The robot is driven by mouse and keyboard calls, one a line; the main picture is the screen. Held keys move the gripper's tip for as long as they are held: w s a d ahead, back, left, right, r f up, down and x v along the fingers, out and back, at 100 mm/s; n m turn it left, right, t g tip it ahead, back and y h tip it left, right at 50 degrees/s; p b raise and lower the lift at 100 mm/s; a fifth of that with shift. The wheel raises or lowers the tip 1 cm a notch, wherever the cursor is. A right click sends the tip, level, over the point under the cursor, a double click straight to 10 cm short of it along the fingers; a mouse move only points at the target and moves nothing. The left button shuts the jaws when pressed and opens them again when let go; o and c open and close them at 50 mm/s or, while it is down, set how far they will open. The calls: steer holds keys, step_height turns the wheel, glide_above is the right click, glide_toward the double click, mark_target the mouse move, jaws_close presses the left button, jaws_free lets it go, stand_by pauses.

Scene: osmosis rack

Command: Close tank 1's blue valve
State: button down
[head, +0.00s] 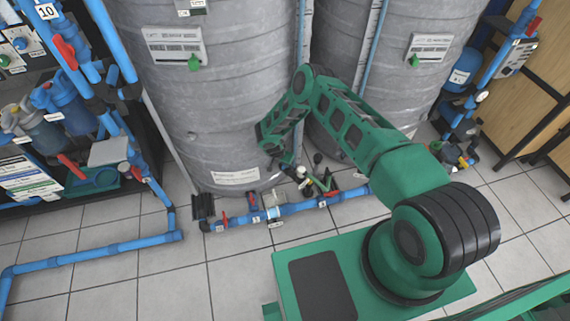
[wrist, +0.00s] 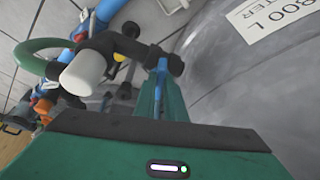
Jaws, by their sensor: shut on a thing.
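In the wrist view the green fingers of my gripper (wrist: 161,98) are closed around a narrow blue handle (wrist: 162,72), which I take for the blue valve. The handle joins a dark fitting (wrist: 170,63) beside the grey tank wall. In the head view my gripper reaches down to the foot of the left grey tank (head: 215,80), near the low blue pipe (head: 300,207). The fingertips and the blue handle are not clear there. The tank numbers cannot be read.
Red-handled valves (head: 252,198) sit along the floor pipe. A second grey tank (head: 430,50) stands right.

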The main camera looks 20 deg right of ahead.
steer(key=shift+w+a+m+g, duration=0.2)
steer(key=shift+m+g, duration=0.1)
steer(key=shift+m, duration=0.7)
steer(key=c, duration=1.8)
jaws_free()
steer(key=shift+h, duration=0.3)
steer(key=v, duration=1)
steer(key=shift+a+r, duration=0.1)
steer(key=shift+r, duration=0.25)
